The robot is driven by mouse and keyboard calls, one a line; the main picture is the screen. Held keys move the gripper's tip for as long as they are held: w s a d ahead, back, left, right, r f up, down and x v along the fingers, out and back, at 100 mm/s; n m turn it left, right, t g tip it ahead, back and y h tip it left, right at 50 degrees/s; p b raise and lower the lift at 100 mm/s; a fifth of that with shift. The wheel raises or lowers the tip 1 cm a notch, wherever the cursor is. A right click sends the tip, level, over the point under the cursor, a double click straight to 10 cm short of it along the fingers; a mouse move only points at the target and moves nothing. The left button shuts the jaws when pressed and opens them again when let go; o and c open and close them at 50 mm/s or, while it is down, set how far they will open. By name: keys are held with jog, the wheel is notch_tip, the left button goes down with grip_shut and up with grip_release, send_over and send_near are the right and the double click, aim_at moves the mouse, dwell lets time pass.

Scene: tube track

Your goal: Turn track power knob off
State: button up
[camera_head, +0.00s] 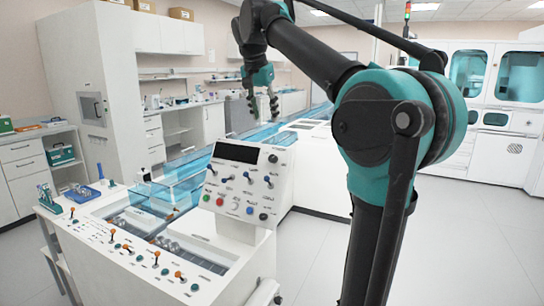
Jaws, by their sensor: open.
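A white tilted control panel (258,210) stands at the end of the tube track. It carries a dark display (236,152), several small dark knobs or switches, and red, green and blue buttons along its lower part. The labels are too small to read, so I cannot tell which control is the track power knob. My gripper (263,107) points down with its fingers apart and empty. In the picture it is above the panel's upper right part, and it touches nothing there. My arm crosses the right half of the view.
The track (196,166) has clear blue covers and runs back from the panel. A white console (110,255) with orange-tipped levers stands at the front left. A blue tray (83,194) lies on its far left end. Open floor (470,240) lies to the right.

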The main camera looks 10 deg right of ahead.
aim_at(272, 156)
jog(key=x, duration=1.7)
jog(key=shift+d+f, duration=0.1)
jog(key=shift+d, duration=0.05)
grip_shut()
